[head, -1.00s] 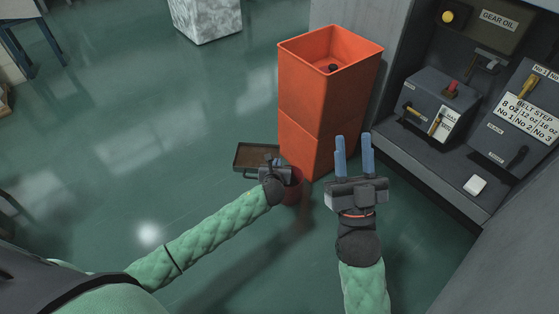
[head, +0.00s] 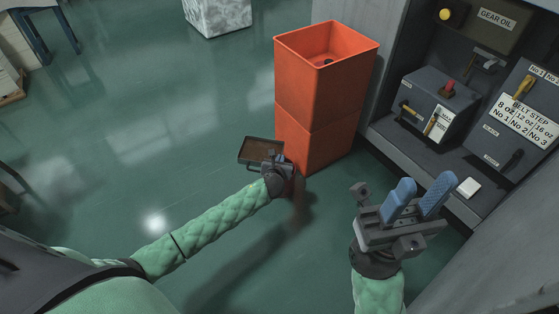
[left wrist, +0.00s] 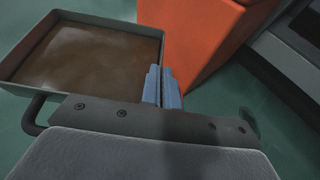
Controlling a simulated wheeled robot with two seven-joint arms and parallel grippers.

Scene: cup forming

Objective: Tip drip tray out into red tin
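The drip tray (head: 246,156) is a shallow dark tray with brown liquid in it; it also shows at upper left in the left wrist view (left wrist: 88,20). My left gripper (head: 279,160) is at the tray's near right side. My right gripper (head: 420,198) is open and empty, over the floor.
A tall orange-red bin (head: 306,97) stands just right of the tray. A grey bench with control boxes (head: 440,103) and a white block (head: 469,187) is on the right.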

